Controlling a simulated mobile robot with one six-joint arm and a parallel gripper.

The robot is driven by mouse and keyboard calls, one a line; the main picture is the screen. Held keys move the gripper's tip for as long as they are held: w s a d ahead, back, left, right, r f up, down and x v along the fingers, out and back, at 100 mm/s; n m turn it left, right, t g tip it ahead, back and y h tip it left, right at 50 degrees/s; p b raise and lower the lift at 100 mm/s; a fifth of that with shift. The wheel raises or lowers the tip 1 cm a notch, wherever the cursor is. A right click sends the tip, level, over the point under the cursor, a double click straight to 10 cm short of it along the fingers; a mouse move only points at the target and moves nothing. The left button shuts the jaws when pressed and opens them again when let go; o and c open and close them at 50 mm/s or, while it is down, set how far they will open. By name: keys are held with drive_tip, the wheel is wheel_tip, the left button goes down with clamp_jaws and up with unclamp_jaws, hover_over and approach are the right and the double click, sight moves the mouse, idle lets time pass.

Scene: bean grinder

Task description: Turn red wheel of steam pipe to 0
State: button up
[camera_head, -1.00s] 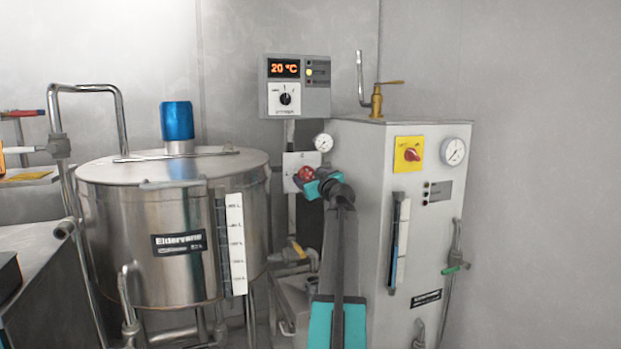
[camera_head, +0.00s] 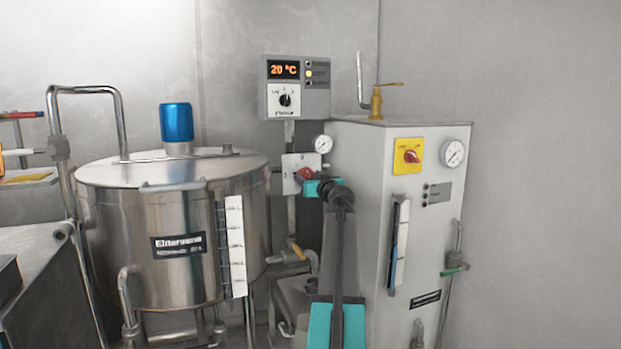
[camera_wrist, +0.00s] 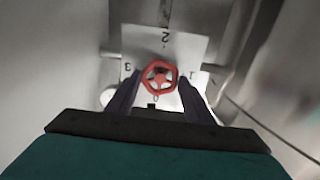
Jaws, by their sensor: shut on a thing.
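The red wheel (camera_wrist: 158,77) sits in front of a pale plate (camera_wrist: 190,47) marked 0, 1, 2 and 3, which appears with the 2 at the top and the 0 at the bottom in the wrist view. The wheel also shows in the head view (camera_head: 306,173), partly hidden by my gripper. My gripper (camera_wrist: 156,88) has one dark finger on each side of the wheel and is shut on it. In the head view my gripper (camera_head: 312,185) reaches the wheel from the right front. I cannot tell which number the wheel points to.
A steel kettle (camera_head: 150,215) with a blue-capped motor (camera_head: 177,122) stands left of the wheel. A tall grey cabinet (camera_head: 360,160) stands close on the right. A control box (camera_head: 312,100) reading 20 °C and a small gauge (camera_head: 323,144) are above the wheel.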

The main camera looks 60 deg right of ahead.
drive_tip(key=m+p, duration=0.1)
drive_tip(key=m, duration=0.1)
drive_tip(key=m+p, duration=0.1)
drive_tip(key=m, duration=0.1)
drive_tip(key=shift+s+m, duration=0.2)
drive_tip(key=shift+m, duration=0.1)
drive_tip(key=m+p, duration=0.2)
drive_tip(key=m, duration=0.1)
drive_tip(key=shift+m, duration=0.4)
drive_tip(key=m+p, duration=0.3)
drive_tip(key=m, duration=0.1)
drive_tip(key=shift+f+m+p, duration=0.1)
drive_tip(key=shift+m+p, duration=0.55)
drive_tip(key=shift+m, duration=0.65)
drive_tip(key=o, duration=1)
drive_tip(key=shift+o, duration=0.2)
drive_tip(key=shift+a, duration=0.15)
